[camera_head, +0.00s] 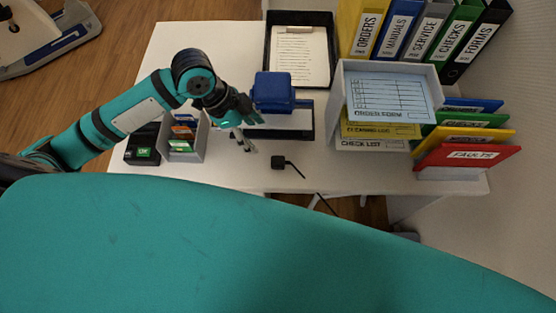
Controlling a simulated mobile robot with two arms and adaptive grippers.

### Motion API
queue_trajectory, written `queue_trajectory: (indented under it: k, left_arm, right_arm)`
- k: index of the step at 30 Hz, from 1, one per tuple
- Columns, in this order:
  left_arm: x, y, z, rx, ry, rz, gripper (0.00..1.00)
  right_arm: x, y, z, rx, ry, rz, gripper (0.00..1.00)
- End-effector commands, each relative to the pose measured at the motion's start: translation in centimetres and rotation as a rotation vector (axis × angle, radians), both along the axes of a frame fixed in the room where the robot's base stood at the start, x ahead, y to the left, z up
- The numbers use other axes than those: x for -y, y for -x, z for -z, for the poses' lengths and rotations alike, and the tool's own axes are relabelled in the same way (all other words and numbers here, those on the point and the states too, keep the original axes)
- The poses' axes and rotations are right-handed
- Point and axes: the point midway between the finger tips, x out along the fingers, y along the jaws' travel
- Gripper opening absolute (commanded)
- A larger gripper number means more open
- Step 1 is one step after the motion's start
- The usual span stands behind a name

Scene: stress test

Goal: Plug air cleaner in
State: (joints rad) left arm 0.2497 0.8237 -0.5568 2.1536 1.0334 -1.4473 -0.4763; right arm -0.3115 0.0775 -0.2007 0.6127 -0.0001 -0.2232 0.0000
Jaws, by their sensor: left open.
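A small black plug-like block (278,162) with a thin black cable (296,170) lies near the front edge of the white table. The cable runs right and drops over the edge. My left gripper (246,133) is open and empty above the table, a little left of and behind the block, pointing down and right. It is apart from the block. No thing that I can clearly tell as the air cleaner shows, and no socket is clear. My right gripper is out of view.
A blue device (273,92) on a dark base stands close behind my left gripper. A grey card holder (188,146) and a black box (143,146) stand left. Paper trays (388,95) and coloured folders (468,155) fill the right. The table front around the block is clear.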

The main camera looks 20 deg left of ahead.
Motion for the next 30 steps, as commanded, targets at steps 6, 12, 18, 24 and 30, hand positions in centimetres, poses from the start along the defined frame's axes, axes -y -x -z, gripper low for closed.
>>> queue_trajectory:
  k: [6,12,18,24,30]
  left_arm:
    - [1.8,-0.3,4.2,-0.007,0.004,-0.002,0.62]
    - [3.3,-0.8,8.0,-0.005,0.001,-0.002,0.62]
    - [4.0,-1.1,10.1,-0.002,0.002,-0.002,0.62]
    - [4.1,-1.2,10.4,0.0,0.0,-0.001,0.62]
    - [4.1,-1.2,10.6,-0.002,0.0,-0.001,0.62]
  right_arm:
    - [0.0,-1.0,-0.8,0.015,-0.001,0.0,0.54]
    - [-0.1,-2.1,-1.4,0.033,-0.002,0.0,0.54]
    - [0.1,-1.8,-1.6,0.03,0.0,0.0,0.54]
    - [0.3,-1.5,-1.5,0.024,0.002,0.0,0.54]
    - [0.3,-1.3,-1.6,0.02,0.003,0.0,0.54]
